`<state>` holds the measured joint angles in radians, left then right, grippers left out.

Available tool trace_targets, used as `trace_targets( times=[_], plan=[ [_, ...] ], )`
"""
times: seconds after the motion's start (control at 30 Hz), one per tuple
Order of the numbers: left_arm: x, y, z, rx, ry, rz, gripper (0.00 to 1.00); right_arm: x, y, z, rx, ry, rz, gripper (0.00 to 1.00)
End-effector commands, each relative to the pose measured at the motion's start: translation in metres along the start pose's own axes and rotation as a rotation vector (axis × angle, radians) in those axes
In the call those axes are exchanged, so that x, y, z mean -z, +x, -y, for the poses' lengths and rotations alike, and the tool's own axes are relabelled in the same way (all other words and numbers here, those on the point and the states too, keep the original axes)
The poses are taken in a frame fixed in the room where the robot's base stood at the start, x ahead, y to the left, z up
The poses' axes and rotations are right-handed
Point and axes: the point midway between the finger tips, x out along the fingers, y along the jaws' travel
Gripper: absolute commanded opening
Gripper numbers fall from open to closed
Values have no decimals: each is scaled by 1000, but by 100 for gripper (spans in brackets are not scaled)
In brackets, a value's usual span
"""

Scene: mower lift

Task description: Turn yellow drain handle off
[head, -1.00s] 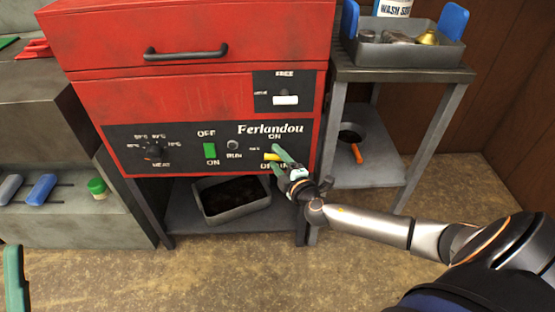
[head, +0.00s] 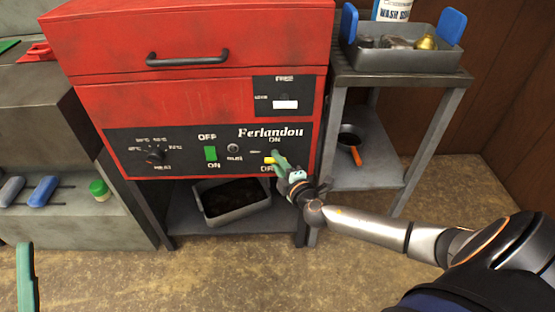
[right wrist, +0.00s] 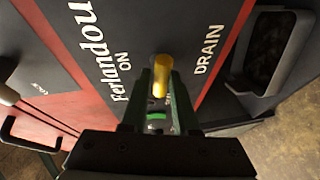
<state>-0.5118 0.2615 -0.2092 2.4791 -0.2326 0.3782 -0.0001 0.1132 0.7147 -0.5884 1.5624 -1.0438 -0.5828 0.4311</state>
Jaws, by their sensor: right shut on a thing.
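The yellow drain handle (head: 269,160) is on the black control panel of the red washer, between an ON label above and a partly covered label below. In the right wrist view the yellow handle (right wrist: 160,78) sits between the green fingers, with ON on one side and DRAIN on the other. My right gripper (head: 276,161) is shut on the handle; its fingers also show in the right wrist view (right wrist: 161,88). One green finger of my left gripper (head: 26,276) shows at the lower left edge, away from the panel; its other finger is hidden.
The panel also holds a heat knob (head: 154,155), a green switch (head: 210,153) and a run button (head: 233,148). A grey tray (head: 238,212) sits below. A metal side table (head: 404,75) stands at right. The floor in front is clear.

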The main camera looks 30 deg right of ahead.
Motion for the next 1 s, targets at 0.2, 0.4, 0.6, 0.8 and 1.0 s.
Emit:
trace_targets(
  times=[0.2, 0.4, 0.6, 0.8, 1.0],
  plan=[
    [-56, -11, -3, 13, -66, 250, 36, 0, 0, -3, 28, -62, 16, 0],
    [-79, -21, -7, 16, -94, 345, 36, 0, 0, -1, 37, -85, 19, 0],
    [-80, -22, -8, 16, -95, 350, 36, 0, 0, -1, 37, -88, 19, 0],
    [-79, -21, -8, 15, -95, 348, 36, 0, 0, -1, 36, -88, 19, 39],
    [-79, -21, -8, 16, -95, 348, 36, 0, 0, -1, 36, -88, 19, 58]
  ],
)
